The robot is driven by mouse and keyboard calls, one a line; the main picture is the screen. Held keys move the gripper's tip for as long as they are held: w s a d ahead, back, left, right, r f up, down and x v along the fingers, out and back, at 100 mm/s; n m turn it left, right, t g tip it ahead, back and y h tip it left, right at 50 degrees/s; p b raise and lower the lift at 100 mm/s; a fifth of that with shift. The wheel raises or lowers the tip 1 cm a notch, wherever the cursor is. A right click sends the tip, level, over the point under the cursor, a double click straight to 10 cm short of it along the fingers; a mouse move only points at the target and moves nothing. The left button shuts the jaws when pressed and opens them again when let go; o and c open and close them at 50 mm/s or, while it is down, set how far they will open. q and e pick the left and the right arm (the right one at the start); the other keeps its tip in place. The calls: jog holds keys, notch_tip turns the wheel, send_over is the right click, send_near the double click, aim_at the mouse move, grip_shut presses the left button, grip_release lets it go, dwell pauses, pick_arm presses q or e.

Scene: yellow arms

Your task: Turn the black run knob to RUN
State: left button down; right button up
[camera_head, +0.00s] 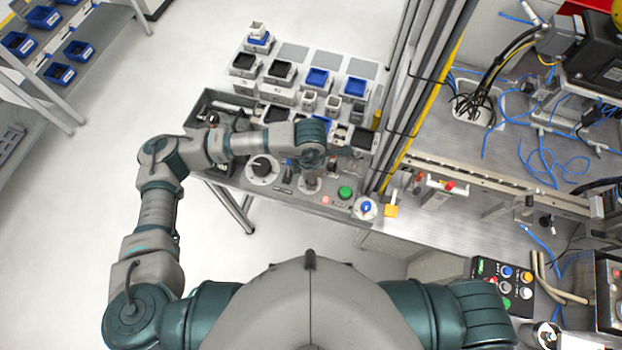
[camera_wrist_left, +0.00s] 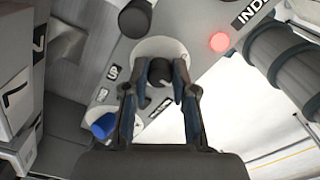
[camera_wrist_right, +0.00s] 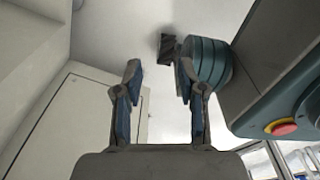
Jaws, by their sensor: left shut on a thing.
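A black knob (camera_wrist_left: 160,74) on a round pale dial plate (camera_wrist_left: 184,48) sits between the fingertips of my left gripper (camera_wrist_left: 159,68) in the left wrist view. My left gripper is shut on this knob, one finger on each side. In the head view my left gripper (camera_head: 309,172) reaches down over the pale dial (camera_head: 311,186), and the arm hides most of the knob. Small labels stand around the dial, too cut off or slanted to read fully. My right gripper (camera_wrist_right: 155,80) is open and empty in the right wrist view, away from the panel.
Another black knob (camera_head: 263,167) sits left on the panel; a green button (camera_head: 345,192), red light (camera_head: 325,200) and blue knob (camera_head: 366,207) sit right. Several small bins, such as a blue one (camera_head: 317,79), stand behind. A metal post borders the panel's right side.

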pick_arm(q)
jog(key=m+b, duration=0.2)
jog(key=b, duration=0.1)
jog(key=shift+f, duration=0.3)
jog(key=shift+m+b, duration=0.9)
jog(key=shift+b, duration=0.1)
pick_arm(e)
jog(key=w+a+r, duration=0.1)
jog(key=w+r, duration=0.2)
jog(key=w, duration=0.3)
jog(key=w+a+r, duration=0.2)
jog(key=w+r, duration=0.1)
jog(key=w, duration=0.3)
pick_arm(q)
jog(key=m+b, duration=0.2)
jog(key=shift+b, duration=0.3)
jog(key=shift+r+m+b, duration=0.2)
jog(key=shift+m+b, duration=0.8)
jog(key=shift+m, duration=0.1)
jog(key=shift+r+m, duration=0.15)
jog(key=shift+m, duration=0.15)
pick_arm(e)
jog(key=w+r+t, duration=0.1)
jog(key=w+r, duration=0.3)
jog(key=r, duration=1)
jog(key=shift+r, duration=0.2)
jog(key=shift+w, duration=0.1)
